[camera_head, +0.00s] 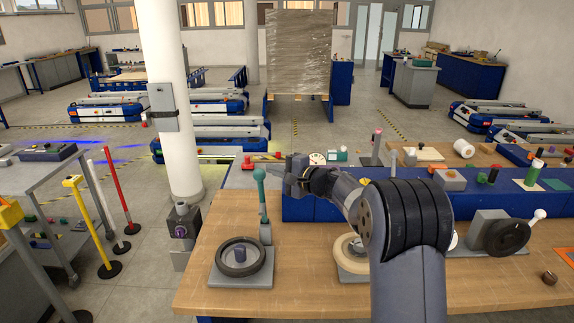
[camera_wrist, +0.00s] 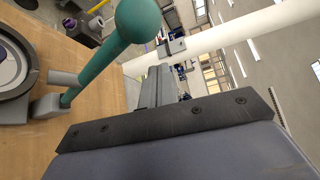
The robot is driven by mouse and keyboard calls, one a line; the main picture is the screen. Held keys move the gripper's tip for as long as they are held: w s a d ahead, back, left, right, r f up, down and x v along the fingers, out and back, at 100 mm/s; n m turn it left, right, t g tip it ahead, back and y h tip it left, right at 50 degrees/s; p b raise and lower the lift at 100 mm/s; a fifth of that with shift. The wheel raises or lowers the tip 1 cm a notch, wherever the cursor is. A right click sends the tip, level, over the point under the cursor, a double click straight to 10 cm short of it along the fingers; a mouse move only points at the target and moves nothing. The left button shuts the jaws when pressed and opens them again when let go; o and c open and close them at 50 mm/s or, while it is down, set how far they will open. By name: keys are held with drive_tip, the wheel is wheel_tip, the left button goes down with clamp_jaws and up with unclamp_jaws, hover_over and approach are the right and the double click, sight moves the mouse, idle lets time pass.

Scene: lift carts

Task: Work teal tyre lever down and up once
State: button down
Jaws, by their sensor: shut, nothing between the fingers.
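The teal tyre lever (camera_head: 263,205) stands nearly upright on a small grey base at the left of the wooden bench, with a round teal knob on top. My gripper (camera_head: 287,181) is just right of the lever's upper part, shut and empty. In the wrist view the teal lever (camera_wrist: 97,66) rises from its grey base to a large knob at the top. The shut fingers (camera_wrist: 157,82) point away to the right of the knob. I cannot tell whether they touch the lever.
A black handwheel (camera_head: 241,257) on a grey plate stands in front of the lever. A cream-rimmed wheel (camera_head: 350,250) is partly hidden behind my arm. A long blue box (camera_head: 310,208) runs along the bench behind. A white pillar (camera_head: 178,110) stands beyond the bench at left.

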drive_tip(key=shift+s+a+r+p, duration=0.2)
drive_tip(key=shift+s, duration=0.55)
drive_tip(key=shift+s+a+r+p, duration=0.15)
drive_tip(key=shift+s+a, duration=0.05)
drive_tip(key=shift+s, duration=0.55)
drive_tip(key=shift+f+b, duration=0.15)
drive_tip(key=shift+b, duration=0.25)
